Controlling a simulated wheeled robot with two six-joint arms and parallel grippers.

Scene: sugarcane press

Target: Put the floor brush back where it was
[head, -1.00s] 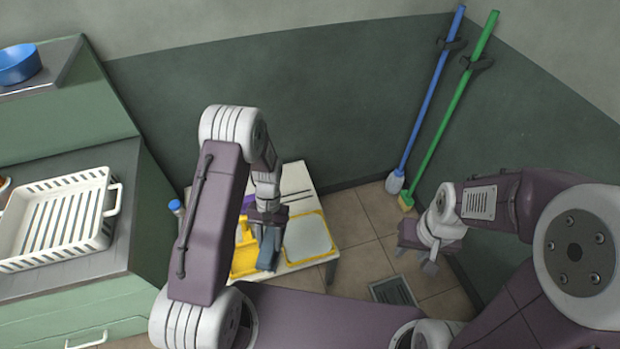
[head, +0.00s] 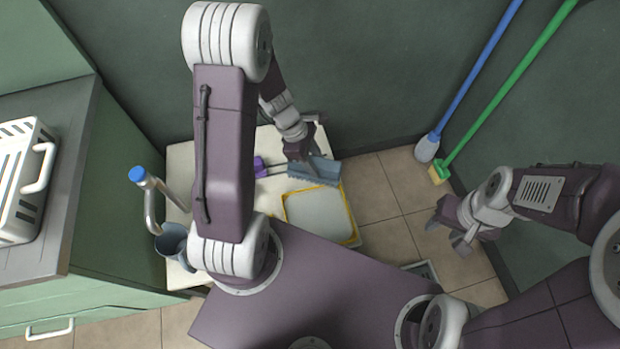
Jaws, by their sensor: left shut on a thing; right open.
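My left gripper (head: 309,164) is shut on a grey-blue brush (head: 316,172) with a toothed lower edge. It holds the brush over the back part of the low white table (head: 180,163), beside a white board with a yellow rim (head: 320,217). I cannot tell whether the brush touches the table. A blue-handled brush (head: 468,85) and a green-handled brush (head: 505,88) lean against the wall on the right, heads on the floor. My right gripper (head: 452,238) is open and empty, below the green brush's yellow head.
A purple item (head: 260,167) lies left of the held brush. A metal pipe with a blue cap (head: 138,174) and a dark cup (head: 172,243) stand left of my arm. A white basket (head: 22,185) sits on the counter. Tiled floor (head: 385,240) is clear between table and brushes.

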